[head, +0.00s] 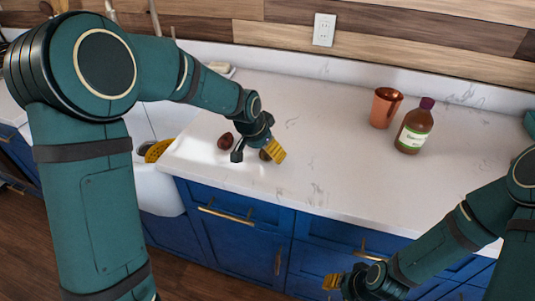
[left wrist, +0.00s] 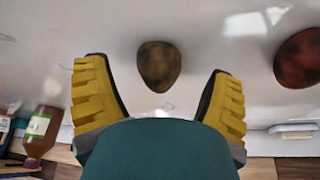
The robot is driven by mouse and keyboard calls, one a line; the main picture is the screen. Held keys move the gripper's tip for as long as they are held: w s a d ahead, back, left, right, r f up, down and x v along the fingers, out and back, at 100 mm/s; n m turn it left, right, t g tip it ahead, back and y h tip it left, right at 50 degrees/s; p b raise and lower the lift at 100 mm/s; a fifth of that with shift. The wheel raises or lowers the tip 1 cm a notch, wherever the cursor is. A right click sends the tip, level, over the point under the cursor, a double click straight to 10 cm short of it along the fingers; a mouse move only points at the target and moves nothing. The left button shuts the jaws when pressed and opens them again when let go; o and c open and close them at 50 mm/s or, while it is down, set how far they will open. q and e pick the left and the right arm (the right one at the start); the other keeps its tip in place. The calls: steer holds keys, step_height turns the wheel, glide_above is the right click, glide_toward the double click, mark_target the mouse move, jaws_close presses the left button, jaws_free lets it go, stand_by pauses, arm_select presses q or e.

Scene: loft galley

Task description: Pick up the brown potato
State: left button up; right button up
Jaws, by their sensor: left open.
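The brown potato (left wrist: 159,65) is mottled brown and lies on the white counter. In the left wrist view it sits between the two spread yellow-padded fingers, with clear gaps on both sides. In the head view only a bit of it (head: 264,155) shows, mostly hidden by my left gripper (head: 259,152). That gripper is open and empty, pointing down over the potato. My right gripper (head: 343,284) is low, in front of the blue cabinets, far from the potato; its opening is not clear.
A reddish potato (left wrist: 298,57) lies beside the brown one, also in the head view (head: 226,140). A copper cup (head: 386,107) and a brown bottle with a purple cap (head: 414,126) stand farther right. The sink is at left. The middle counter (head: 330,165) is clear.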

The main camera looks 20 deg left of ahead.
arm_select(q)
steer(key=shift+x, duration=0.75)
steer(key=shift+c, duration=0.3)
steer(key=c, duration=1.2)
steer(key=shift+c, duration=0.2)
